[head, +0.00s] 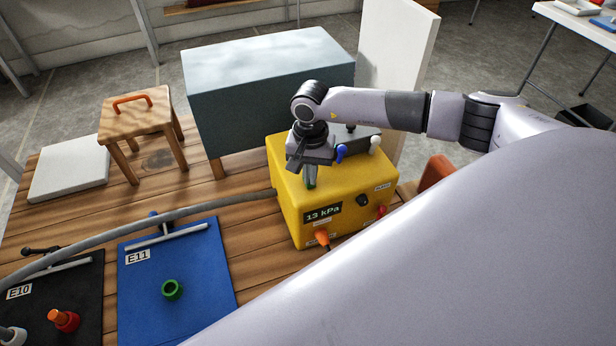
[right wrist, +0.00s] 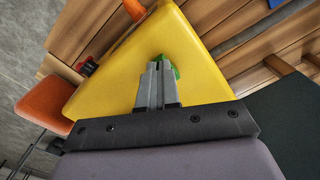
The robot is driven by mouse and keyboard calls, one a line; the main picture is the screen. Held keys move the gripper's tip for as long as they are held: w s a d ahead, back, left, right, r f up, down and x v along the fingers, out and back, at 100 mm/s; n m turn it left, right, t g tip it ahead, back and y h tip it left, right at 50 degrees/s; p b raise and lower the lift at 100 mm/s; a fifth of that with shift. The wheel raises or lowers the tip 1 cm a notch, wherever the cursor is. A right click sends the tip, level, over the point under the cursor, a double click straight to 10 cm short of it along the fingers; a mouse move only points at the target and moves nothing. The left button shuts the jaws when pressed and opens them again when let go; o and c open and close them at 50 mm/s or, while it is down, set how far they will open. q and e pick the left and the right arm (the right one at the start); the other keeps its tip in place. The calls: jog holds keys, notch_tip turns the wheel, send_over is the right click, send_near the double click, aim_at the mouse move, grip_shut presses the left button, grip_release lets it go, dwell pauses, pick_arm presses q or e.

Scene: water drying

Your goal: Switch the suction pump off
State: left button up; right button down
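The suction pump is a yellow box (head: 345,200) on the wooden deck, and it fills the middle of the right wrist view (right wrist: 125,75). Its front display (head: 322,212) reads 13 kPa. A green part (right wrist: 172,68) sits on the pump's top, mostly hidden behind my right gripper's fingers. My right gripper (head: 308,180) points down over the pump's top. In the right wrist view its two fingers (right wrist: 156,70) are together, with their tips at the green part. I cannot tell whether they touch it. My left gripper is not in view.
An orange plug (head: 322,238), black knob (head: 362,200) and red part (head: 382,210) are on the pump's front. A grey hose (head: 190,211) runs left from it. A blue mat (head: 190,270) marked E11 lies left; a grey-green block (head: 240,110) stands behind.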

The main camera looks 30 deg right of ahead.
jog(key=shift+d, duration=0.1)
jog(key=shift+r+p, duration=2.25)
jog(key=shift+r, duration=1.25)
